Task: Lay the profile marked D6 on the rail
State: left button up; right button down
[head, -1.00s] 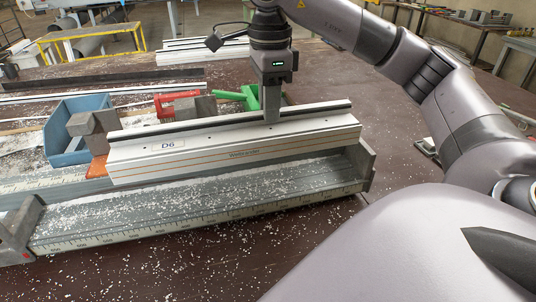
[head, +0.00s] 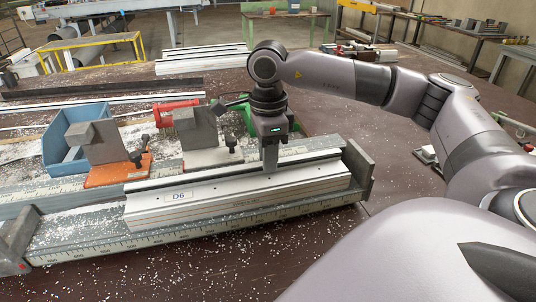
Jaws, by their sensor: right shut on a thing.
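The white profile marked D6 (head: 235,198) lies lengthwise along the grey rail (head: 75,226), label facing me at its left end. It is down at the rail's bed; I cannot tell whether its whole underside touches. Its right end is close to the upright end plate (head: 357,172) at the rail's right end, with a small gap seen. My right gripper (head: 270,165) points down and is shut on the profile's top, right of its middle. The profile hides part of the rail bed. My left gripper is not in view.
Behind the rail stand a grey clamp block on an orange base (head: 118,170) and a grey block (head: 200,130) by a red clamp (head: 175,110). A blue bin (head: 62,150) is at the left. More profiles (head: 200,62) lie at the back. White chips litter the bench.

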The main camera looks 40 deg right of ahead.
jog(key=shift+f, duration=0.1)
jog(key=c, duration=1)
grip_release()
notch_tip(320, 180, up, 12)
jog(key=shift+r+p, duration=0.15)
jog(key=shift+p, duration=0.25)
